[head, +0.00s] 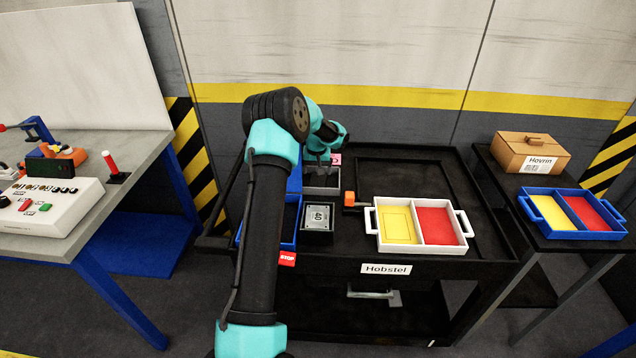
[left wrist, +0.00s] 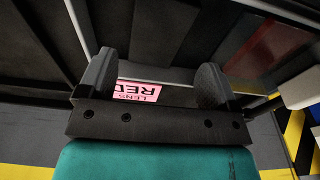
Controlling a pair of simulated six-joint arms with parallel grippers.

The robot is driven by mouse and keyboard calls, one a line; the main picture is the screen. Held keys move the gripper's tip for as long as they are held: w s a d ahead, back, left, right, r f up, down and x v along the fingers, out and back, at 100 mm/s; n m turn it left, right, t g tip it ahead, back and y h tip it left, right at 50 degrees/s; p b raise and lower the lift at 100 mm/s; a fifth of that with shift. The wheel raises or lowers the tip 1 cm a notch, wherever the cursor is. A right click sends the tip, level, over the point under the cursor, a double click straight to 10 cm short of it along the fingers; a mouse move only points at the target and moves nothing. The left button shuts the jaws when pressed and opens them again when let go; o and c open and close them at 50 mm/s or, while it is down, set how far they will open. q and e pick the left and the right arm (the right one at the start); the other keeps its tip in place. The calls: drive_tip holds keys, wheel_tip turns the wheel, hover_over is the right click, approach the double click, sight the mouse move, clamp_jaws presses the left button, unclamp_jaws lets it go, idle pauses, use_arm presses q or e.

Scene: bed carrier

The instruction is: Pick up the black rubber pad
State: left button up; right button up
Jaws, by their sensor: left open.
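My left gripper (head: 322,160) points down over the back left part of the black cart (head: 400,165), above a small grey box (head: 322,181). In the left wrist view its two fingers (left wrist: 155,72) are apart, with nothing visibly held between them. A pink label (left wrist: 140,92) reading "LENS RED" shows behind the fingers; it also shows beside the gripper in the head view (head: 336,159). I cannot make out the black rubber pad for certain against the dark surfaces. My right gripper is not in view.
A white tray (head: 467,229) with yellow and red halves, an orange-ended tool (head: 350,199), a black box (head: 318,218) marked 60 and a blue bin (head: 294,188) are on the cart. A blue tray (head: 573,234) and cardboard box (head: 530,153) stand right. The cart's back middle looks clear.

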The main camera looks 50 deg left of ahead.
sight(318, 180)
use_arm(q)
drive_tip(key=shift+w+a+f, duration=0.1)
drive_tip(key=shift+w+f, duration=0.05)
drive_tip(key=shift+f, duration=1.15)
drive_tip(key=shift+w+f, duration=0.15)
drive_tip(key=shift+f, duration=1.1)
drive_tip(key=c, duration=0.6)
drive_tip(key=shift+r, duration=0.1)
wheel_tip(318, 180, up, 10)
drive_tip(key=shift+f, duration=0.1)
